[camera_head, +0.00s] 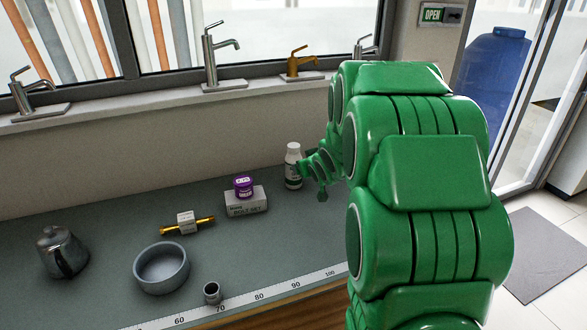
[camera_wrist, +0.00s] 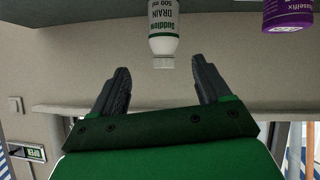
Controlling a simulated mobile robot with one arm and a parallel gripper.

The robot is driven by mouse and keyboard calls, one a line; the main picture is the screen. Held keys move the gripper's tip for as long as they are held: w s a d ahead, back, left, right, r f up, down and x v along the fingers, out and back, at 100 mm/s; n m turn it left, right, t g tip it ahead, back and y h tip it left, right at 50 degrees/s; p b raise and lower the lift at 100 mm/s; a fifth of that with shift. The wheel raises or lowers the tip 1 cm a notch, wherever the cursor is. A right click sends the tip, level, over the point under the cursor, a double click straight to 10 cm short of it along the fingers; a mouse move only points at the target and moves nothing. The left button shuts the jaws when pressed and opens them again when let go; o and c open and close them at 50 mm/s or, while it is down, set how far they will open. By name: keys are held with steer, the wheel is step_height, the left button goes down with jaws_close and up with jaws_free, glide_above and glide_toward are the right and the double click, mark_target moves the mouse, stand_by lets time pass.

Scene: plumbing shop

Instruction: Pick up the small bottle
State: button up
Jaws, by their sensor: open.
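The small bottle (camera_head: 293,167) is white with a green-and-white label and a white cap. It stands upright on the grey counter at the back, below the window. In the wrist view the bottle (camera_wrist: 164,32) appears upside down at the top, its label reading "DRAIN 500 ml". My gripper (camera_wrist: 160,82) is open, with its two dark fingers apart and nothing held. The bottle's cap lies in line with the gap between the fingertips, just beyond them in the picture. In the head view my green arm reaches the bottle from the right and hides my gripper's fingers partly.
A purple tub (camera_head: 243,187) stands on a white box (camera_head: 246,203) left of the bottle. A brass valve (camera_head: 187,222), grey bowl (camera_head: 162,268), metal pot (camera_head: 62,252) and small cup (camera_head: 212,292) stand farther left. A ruler strip (camera_head: 259,297) lines the front edge. Taps stand on the sill.

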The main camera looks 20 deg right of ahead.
mark_target(297, 151)
steer(key=w+f+t+y, duration=0.1)
steer(key=w, duration=0.1)
steer(key=w+d+f+t+y, duration=0.1)
steer(key=w+t, duration=0.1)
steer(key=w, duration=0.1)
steer(key=w+d+f+n+t+y, duration=0.1)
steer(key=w+t, duration=0.1)
steer(key=shift+w+d+y, duration=0.25)
steer(key=shift+w+y, duration=0.15)
steer(key=shift+w+t+y, duration=0.1)
steer(key=shift+t+y, duration=0.2)
steer(key=shift+t, duration=0.1)
steer(key=shift+w+a, duration=0.25)
steer(key=shift+w, duration=1.05)
steer(key=shift+w+a, duration=0.25)
steer(key=shift+w, duration=1)
steer(key=shift+w+a, duration=0.25)
steer(key=shift+w, duration=1.05)
jaws_close()
